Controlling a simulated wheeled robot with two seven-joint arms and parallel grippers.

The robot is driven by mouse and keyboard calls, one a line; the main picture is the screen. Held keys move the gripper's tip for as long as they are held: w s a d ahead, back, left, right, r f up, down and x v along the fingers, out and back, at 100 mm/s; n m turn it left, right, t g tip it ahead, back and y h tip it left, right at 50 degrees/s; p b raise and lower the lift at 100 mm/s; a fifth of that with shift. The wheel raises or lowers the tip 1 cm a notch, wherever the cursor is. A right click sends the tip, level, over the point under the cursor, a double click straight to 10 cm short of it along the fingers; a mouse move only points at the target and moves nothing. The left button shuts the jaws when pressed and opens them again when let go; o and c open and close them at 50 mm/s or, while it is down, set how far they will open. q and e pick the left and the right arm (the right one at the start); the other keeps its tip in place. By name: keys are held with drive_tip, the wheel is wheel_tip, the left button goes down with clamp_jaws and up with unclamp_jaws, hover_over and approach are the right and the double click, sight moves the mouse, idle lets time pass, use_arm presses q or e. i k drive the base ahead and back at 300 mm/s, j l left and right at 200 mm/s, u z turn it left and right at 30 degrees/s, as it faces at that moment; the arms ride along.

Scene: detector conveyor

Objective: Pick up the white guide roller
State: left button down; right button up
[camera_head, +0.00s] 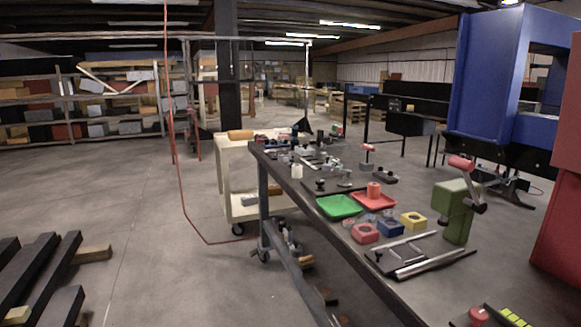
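A small white upright cylinder (297,171), which looks like the white guide roller, stands near the left edge of the long dark workbench (390,287), toward its far part. It is small in the picture, so its details cannot be made out. Nothing is seen touching it from the front. Neither of my grippers shows in the head view.
A green tray (338,206) and a red tray (373,201) lie nearer on the bench, with red (364,233) and yellow (413,221) blocks and a green stand (458,210).

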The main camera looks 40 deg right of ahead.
sight(297, 168)
drive_tip(key=i+z, duration=0.3)
drive_tip(key=i, duration=0.25)
drive_tip(key=i+z, duration=0.3)
drive_tip(key=i, duration=0.25)
drive_tip(key=i+j+z, duration=0.25)
drive_tip(key=i, duration=0.25)
drive_tip(key=i+j+z, duration=0.3)
drive_tip(key=i, duration=0.2)
drive_tip(key=i+l+z, duration=0.35)
drive_tip(key=i, duration=0.35)
drive_tip(key=i+z, duration=0.4)
drive_tip(key=i, duration=0.3)
